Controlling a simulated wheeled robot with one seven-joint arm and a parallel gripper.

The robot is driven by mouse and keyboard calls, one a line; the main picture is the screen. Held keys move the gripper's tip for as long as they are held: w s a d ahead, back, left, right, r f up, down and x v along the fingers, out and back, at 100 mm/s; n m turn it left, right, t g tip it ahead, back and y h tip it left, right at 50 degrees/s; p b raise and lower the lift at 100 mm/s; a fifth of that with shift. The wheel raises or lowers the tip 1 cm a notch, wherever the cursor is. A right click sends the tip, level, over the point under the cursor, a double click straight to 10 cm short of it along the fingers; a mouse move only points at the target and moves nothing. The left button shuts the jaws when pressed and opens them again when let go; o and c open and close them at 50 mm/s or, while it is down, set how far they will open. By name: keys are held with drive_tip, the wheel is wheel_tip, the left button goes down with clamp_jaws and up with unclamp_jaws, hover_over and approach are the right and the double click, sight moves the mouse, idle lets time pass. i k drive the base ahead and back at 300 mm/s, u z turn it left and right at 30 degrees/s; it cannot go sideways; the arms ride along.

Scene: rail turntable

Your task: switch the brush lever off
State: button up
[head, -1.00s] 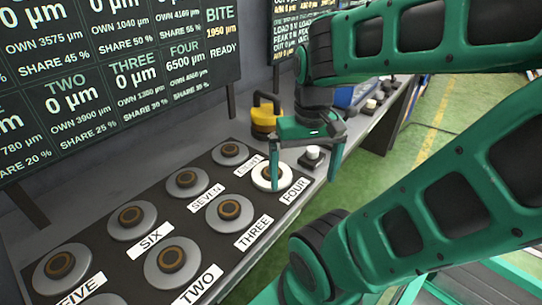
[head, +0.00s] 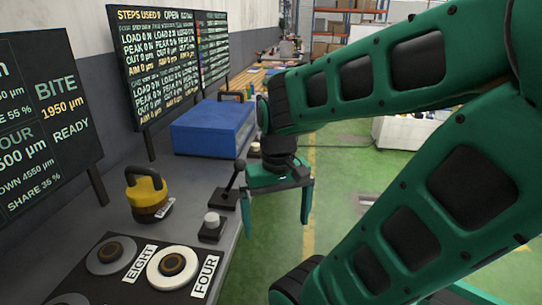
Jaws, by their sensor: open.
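One lever (head: 234,177) with a black ball knob stands tilted on a dark base (head: 225,199) on the bench. I cannot read a label on it, so I cannot tell whether it is the brush lever. My gripper (head: 276,212) is open and empty, fingers pointing down. In the picture it is just right of the lever, over the bench's front edge or the floor beyond it. I see no contact with the lever. Part of the bench behind the gripper is hidden.
A white-topped button (head: 212,221) sits in front of the lever. A yellow weight with a black handle (head: 149,194) stands to the left. Round pads EIGHT (head: 98,257) and FOUR (head: 160,279) are nearest. A blue box (head: 213,132) stands behind. Green floor is open to the right.

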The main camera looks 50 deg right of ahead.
sight(239, 164)
drive_tip(key=z, duration=0.15)
drive_tip(key=k, duration=0.25)
drive_tip(key=z, duration=0.6)
